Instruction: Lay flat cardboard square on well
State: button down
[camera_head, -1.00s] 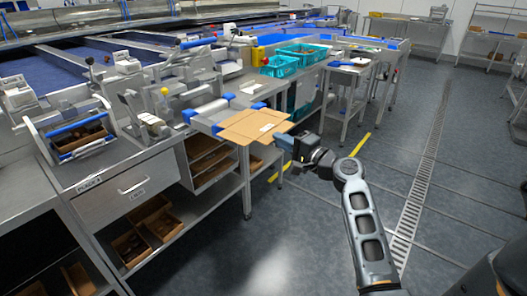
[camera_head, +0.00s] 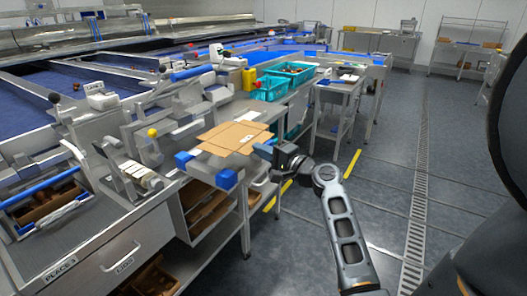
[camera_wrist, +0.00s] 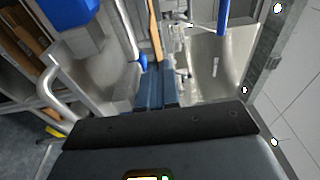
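The flat brown cardboard square (camera_head: 236,138) is held out level at its right edge by my gripper (camera_head: 263,150). In the wrist view the cardboard (camera_wrist: 155,30) shows edge-on as a thin brown strip between the two blue fingers (camera_wrist: 156,88), which are shut on it. In the head view the cardboard is above the bench end, just behind a metal fixture with blue corner blocks (camera_head: 227,179). I cannot tell for sure whether this fixture is the well. Its far part is hidden behind the cardboard.
Teal crates (camera_head: 272,88) and a yellow container (camera_head: 249,78) stand farther along the bench. A machine with a yellow knob (camera_head: 152,132) is to the left. Wooden bins (camera_head: 205,215) sit on shelves below. The floor to the right is clear.

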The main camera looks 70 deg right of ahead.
jog(key=shift+w+d+f+b, duration=0.2)
jog(key=shift+w+f, duration=0.1)
jog(key=shift+w, duration=0.35)
jog(key=shift+w+d+f+b, duration=0.1)
jog(key=shift+w+f+b, duration=0.15)
jog(key=shift+w, duration=0.45)
jog(key=shift+w+d+f+b, duration=0.15)
jog(key=shift+w+f, duration=0.15)
jog(key=shift+w, duration=0.35)
jog(key=shift+w+f+b, duration=0.15)
jog(key=shift+f+b, duration=1.1)
jog(key=shift+f, duration=0.05)
jog(key=shift+f, duration=0.15)
jog(key=c, duration=1.3)
grip_release()
